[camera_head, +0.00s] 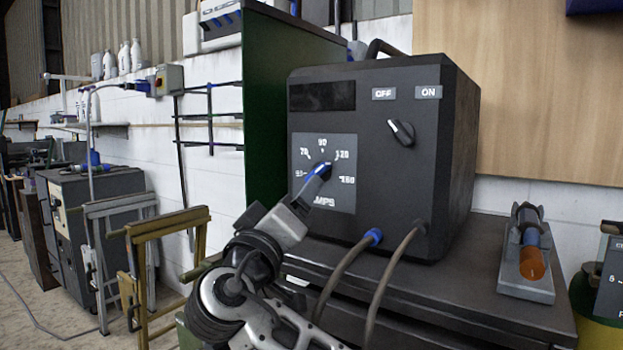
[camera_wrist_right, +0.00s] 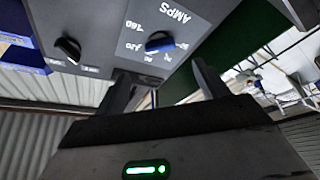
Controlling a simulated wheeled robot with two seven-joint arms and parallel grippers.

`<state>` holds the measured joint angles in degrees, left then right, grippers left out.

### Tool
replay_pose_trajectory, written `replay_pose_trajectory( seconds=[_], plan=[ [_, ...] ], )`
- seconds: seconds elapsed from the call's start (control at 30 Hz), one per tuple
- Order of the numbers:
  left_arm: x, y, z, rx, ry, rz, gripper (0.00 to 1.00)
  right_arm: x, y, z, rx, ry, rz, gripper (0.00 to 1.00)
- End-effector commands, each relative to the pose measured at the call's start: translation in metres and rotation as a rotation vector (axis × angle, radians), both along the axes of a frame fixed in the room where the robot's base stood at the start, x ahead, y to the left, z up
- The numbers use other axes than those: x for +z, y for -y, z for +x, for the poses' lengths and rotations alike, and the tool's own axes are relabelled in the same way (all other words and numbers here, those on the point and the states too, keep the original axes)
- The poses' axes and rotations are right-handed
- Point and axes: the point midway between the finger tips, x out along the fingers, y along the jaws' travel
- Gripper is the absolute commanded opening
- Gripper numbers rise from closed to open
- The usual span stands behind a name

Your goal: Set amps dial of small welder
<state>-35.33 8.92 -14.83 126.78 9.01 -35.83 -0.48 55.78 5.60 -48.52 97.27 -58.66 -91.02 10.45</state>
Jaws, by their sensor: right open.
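The small welder (camera_head: 380,190) is a dark box on a dark cabinet. Its grey amps panel (camera_head: 338,200) bears numbers from about 60 to 160. The amps dial (camera_head: 322,168) is a blue and dark knob, partly covered by my right gripper (camera_head: 308,190). In the right wrist view the panel appears upside down, with the blue dial (camera_wrist_right: 160,42) just beyond and between the two spread fingers of my right gripper (camera_wrist_right: 162,72). The fingers look apart from the dial. The dial's exact setting is hard to read. My left gripper is not in view.
A black OFF/ON switch (camera_head: 401,132) sits right of the dial, tilted toward OFF. Two cables (camera_head: 385,270) leave the welder's lower front. A torch-like tool with an orange end (camera_head: 532,262) lies on the cabinet at right. A green panel (camera_head: 270,110) stands left of the welder.

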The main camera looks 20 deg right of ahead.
Motion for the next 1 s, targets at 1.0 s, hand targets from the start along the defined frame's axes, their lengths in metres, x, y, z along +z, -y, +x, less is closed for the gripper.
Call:
replay_pose_trajectory(
  seconds=[1.0],
  plan=[
    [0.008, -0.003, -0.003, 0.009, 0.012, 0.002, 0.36, 0.026, 0.052, 0.069, 0.002, -0.001, 0.001, 0.37]
  ],
)
